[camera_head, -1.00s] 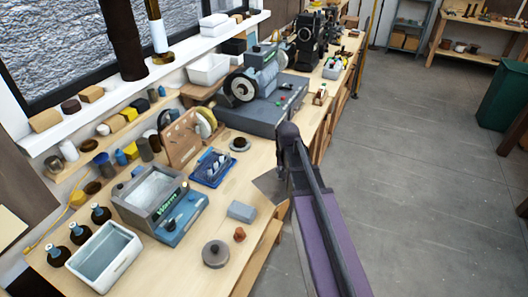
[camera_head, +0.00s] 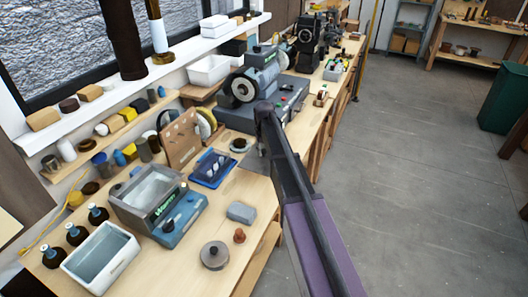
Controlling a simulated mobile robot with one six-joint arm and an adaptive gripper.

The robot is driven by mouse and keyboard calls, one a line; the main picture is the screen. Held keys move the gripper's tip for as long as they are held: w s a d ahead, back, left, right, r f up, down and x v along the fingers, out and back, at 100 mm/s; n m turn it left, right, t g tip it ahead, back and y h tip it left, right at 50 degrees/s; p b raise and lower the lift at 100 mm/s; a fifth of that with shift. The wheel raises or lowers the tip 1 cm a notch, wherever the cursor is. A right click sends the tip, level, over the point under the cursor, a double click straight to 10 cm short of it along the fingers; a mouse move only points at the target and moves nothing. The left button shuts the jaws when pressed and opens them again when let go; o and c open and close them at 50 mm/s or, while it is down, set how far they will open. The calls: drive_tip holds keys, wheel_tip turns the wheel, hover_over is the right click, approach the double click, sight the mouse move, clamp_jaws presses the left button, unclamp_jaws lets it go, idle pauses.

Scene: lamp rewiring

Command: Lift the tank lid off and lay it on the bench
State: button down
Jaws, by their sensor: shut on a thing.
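The tank (camera_head: 152,190) is a grey, open-topped box with a blue control front, standing on the bench (camera_head: 185,268). Its pale basin is uncovered. My gripper (camera_head: 264,149) is mostly hidden behind my own arm, to the right of the tank. It is shut on a thin grey plate, the tank lid (camera_head: 253,161), of which only a part shows left of my arm. The lid is near the bench's right side, close to the grey machine base. I cannot tell whether it touches the bench.
A blue tray (camera_head: 212,168), a grey-blue block (camera_head: 241,212), a round grey knobbed piece (camera_head: 214,256) and a small brown piece (camera_head: 239,236) are on the bench. A grinder (camera_head: 255,77) stands behind. Bare wood lies between the tray and the block.

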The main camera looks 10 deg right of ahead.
sight(264, 156)
drive_tip(key=shift+f, duration=0.15)
drive_tip(key=shift+f+b, duration=1.35)
drive_tip(key=shift+b, duration=0.15)
drive_tip(key=shift+s+f, duration=0.1)
drive_tip(key=shift+f, duration=0.05)
drive_tip(key=shift+f+b, duration=1.9)
drive_tip(key=shift+b, duration=0.15)
drive_tip(key=shift+f+b, duration=0.25)
drive_tip(key=shift+b, duration=0.05)
drive_tip(key=shift+c, duration=1.5)
unclamp_jaws()
drive_tip(key=s+m, duration=0.1)
drive_tip(key=s, duration=2.8)
drive_tip(key=shift+m, duration=0.4)
